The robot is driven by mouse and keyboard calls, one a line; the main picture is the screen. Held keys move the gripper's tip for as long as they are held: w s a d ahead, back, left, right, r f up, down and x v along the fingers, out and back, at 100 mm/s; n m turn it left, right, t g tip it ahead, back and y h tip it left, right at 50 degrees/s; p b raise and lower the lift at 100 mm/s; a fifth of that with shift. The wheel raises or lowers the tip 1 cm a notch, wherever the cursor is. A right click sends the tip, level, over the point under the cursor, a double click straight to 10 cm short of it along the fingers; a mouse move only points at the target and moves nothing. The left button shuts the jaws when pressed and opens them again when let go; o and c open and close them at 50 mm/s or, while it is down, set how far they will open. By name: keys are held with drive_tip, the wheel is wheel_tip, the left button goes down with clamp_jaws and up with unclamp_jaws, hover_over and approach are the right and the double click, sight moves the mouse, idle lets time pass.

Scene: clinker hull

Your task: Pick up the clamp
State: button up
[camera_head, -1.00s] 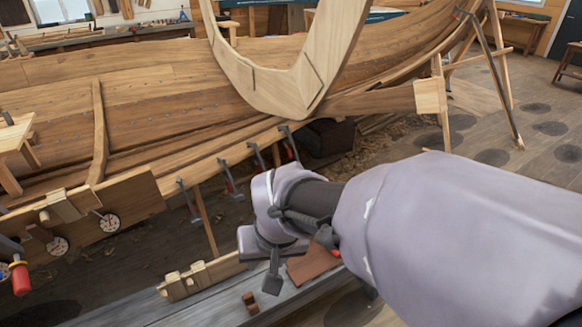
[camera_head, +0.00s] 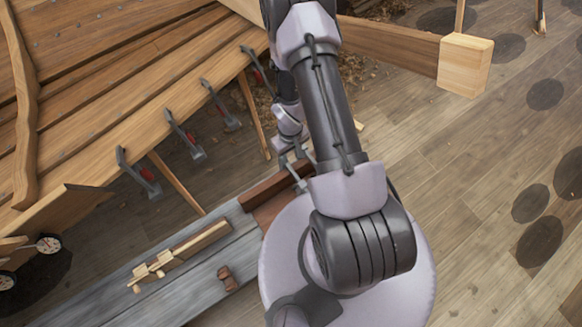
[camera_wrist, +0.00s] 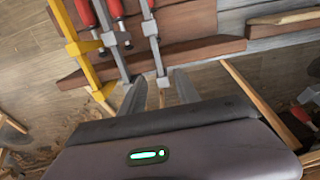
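In the wrist view, two grey bar clamps with red handles, a left one (camera_wrist: 112,45) and a right one (camera_wrist: 155,42), lie side by side across a red-brown board. A yellow clamp (camera_wrist: 82,48) lies left of them. Which one the task means I cannot tell. My gripper (camera_wrist: 158,86) is open, its two grey fingers spread near the lower ends of the grey clamps. The right grey clamp's end shows between the fingertips. Contact cannot be told. In the head view my arm hides most of this spot.
The red-brown board (camera_wrist: 185,57) lies on the grey bench (camera_head: 130,300). A wooden jig (camera_head: 182,252) and a small brown block (camera_head: 228,278) lie to its left. Several clamps (camera_head: 185,135) hang along the hull's edge (camera_head: 110,120). A beam end (camera_head: 465,65) juts out at right.

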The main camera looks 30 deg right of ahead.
sight(291, 169)
drive_tip(key=f+b, duration=0.3)
drive_tip(key=f, duration=0.1)
drive_tip(key=f+b, duration=0.3)
drive_tip(key=f, duration=0.1)
drive_tip(key=f+b, duration=0.4)
drive_tip(key=shift+w+d+f, duration=0.15)
drive_tip(key=shift+d, duration=0.1)
drive_tip(key=shift+r, duration=0.3)
drive_tip(key=shift+p, duration=0.3)
clamp_jaws()
